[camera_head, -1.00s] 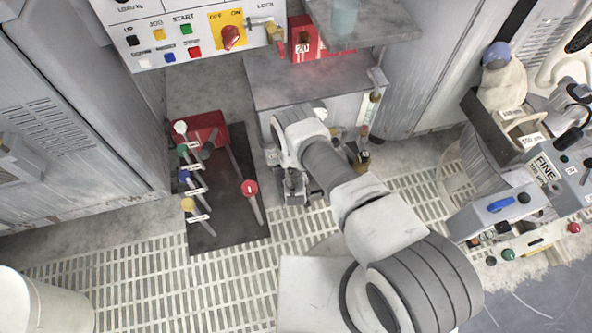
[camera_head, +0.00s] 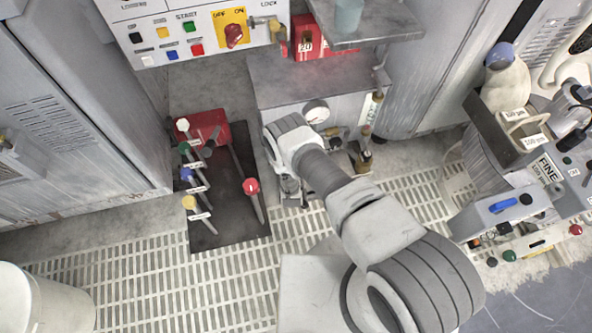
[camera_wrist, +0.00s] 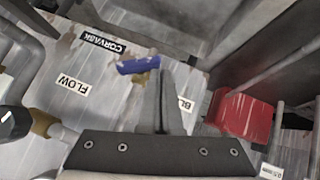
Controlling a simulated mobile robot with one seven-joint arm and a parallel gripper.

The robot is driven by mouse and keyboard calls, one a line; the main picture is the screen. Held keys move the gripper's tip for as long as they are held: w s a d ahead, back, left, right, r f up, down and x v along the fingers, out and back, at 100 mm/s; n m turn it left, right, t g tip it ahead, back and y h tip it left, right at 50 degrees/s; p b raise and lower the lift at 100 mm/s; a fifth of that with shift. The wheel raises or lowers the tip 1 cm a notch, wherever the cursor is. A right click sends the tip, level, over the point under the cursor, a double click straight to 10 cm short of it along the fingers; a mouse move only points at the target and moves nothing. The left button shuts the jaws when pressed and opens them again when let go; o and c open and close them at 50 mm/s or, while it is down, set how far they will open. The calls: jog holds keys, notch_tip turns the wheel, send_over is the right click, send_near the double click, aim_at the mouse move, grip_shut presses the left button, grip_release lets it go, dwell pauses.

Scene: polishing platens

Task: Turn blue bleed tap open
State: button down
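The blue tap handle (camera_wrist: 138,65) shows in the wrist view on the pale panel, lying nearly level in the picture. A partly covered label beginning "BL" (camera_wrist: 185,103) is just right of my gripper (camera_wrist: 161,70). My gripper's two fingers are together with no clear gap. Their tips are at the right end of the blue handle; I cannot tell whether they touch it. Nothing shows between the fingers. In the head view my gripper (camera_head: 291,190) is low in front of the grey cabinet (camera_head: 300,85), and my arm hides the blue tap.
A dial gauge (camera_head: 316,112) is on the cabinet front beside my wrist. A red base with several coloured-knob levers (camera_head: 205,130) stands to the left. The wrist view shows a "FLOW" label (camera_wrist: 72,84), a black knob (camera_wrist: 12,122) and a red block (camera_wrist: 240,113).

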notch_tip(320, 180, down, 3)
jog(key=shift+a+r, duration=0.15)
jog(key=shift+r, duration=0.05)
dwell(0.5)
jog(key=shift+r, duration=0.1)
dwell(1.2)
